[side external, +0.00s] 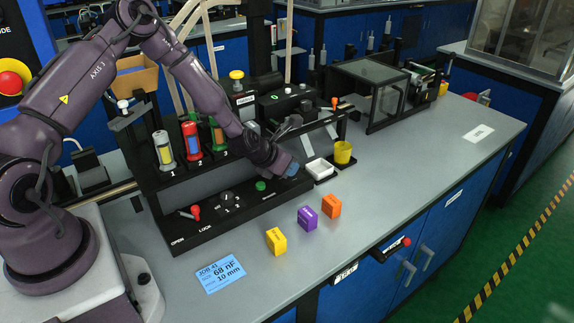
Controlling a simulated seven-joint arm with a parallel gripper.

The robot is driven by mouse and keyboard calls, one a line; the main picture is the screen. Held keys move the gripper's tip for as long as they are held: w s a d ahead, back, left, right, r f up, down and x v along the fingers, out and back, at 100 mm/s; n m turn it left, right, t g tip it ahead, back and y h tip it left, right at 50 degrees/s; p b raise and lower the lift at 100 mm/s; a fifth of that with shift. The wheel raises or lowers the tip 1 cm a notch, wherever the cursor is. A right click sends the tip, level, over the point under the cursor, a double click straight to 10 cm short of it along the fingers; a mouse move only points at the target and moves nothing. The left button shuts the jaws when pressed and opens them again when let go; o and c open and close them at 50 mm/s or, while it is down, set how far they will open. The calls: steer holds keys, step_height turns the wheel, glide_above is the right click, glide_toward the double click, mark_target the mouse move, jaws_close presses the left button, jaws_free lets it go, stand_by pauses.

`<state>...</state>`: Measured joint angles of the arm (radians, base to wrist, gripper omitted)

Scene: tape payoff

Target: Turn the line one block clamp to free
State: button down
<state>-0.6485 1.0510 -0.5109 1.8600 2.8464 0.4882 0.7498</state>
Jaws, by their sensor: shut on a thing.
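My gripper (290,169) is at the right end of the black station (240,200), low over its front ledge. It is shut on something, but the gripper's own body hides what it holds. I cannot make out the line one block clamp by any label; it may be behind the gripper. To the left on the ledge are a red-knobbed lever (195,212) above the words OPEN and LOCK, a dark round dial (227,198) and a green button (261,186). The gripper is apart from these.
Spools numbered 1, 2 and 3 stand behind the ledge. Yellow (276,241), purple (307,218) and orange (331,206) blocks lie in front. A white tray (320,168) and yellow cup (342,152) stand right of the gripper. A blue job card (221,273) lies front left.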

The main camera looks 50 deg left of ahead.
steer(key=shift+w, duration=0.1)
steer(key=c, duration=1.2)
jaws_free()
steer(key=shift+o, duration=0.2)
steer(key=v, duration=1.3)
